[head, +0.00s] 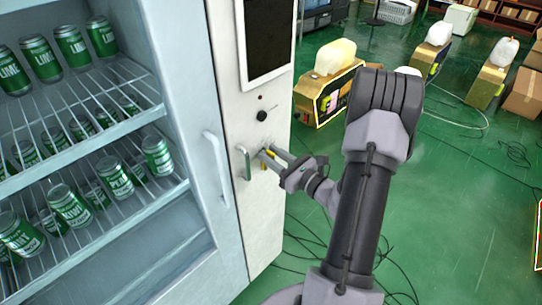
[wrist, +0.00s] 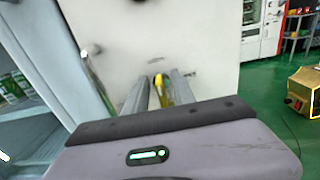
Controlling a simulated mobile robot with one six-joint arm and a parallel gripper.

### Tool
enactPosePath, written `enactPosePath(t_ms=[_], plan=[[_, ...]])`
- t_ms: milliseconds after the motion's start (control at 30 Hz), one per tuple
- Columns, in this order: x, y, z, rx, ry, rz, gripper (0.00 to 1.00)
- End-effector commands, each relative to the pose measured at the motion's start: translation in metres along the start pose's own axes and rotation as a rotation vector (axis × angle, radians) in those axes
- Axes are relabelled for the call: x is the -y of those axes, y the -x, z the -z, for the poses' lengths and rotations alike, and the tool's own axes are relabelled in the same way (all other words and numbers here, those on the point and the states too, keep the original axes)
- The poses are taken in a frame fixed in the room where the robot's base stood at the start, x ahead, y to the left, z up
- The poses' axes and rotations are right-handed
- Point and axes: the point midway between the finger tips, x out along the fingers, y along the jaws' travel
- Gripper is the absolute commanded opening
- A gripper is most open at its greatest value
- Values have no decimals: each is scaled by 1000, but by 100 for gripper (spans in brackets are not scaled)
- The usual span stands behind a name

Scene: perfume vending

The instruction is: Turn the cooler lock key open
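The cooler (head: 105,120) stands at the left with a white control panel (head: 228,60) beside its glass door. A small yellow piece, seemingly the lock key (head: 269,154), shows low on the panel; it also shows in the wrist view (wrist: 160,84). My gripper (head: 270,153) reaches the panel from the right. Its two fingers are apart, one on each side of the yellow piece, in the wrist view (wrist: 160,80). I see a small gap at the left finger; contact at the right finger is unclear. The fingers hide part of the yellow piece.
A grey-green handle (head: 245,163) sticks out just left of my fingertips. The door's pale handle (head: 216,165) is further left. A black knob (head: 262,115) sits above. Boxes with jugs (head: 328,92) stand behind on the green floor, where cables lie.

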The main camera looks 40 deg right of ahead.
Motion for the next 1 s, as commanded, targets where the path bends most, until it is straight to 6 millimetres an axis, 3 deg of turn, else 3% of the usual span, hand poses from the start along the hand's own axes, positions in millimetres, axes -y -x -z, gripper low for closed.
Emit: enactPosePath(t_ms=[267,433,467,1000], plan=[[0,-2,0,0,-1,0,31],[0,-2,0,0,0,0,1],[0,-2,0,0,0,0,0],[1,-2,-2,-1,-105,0,0]])
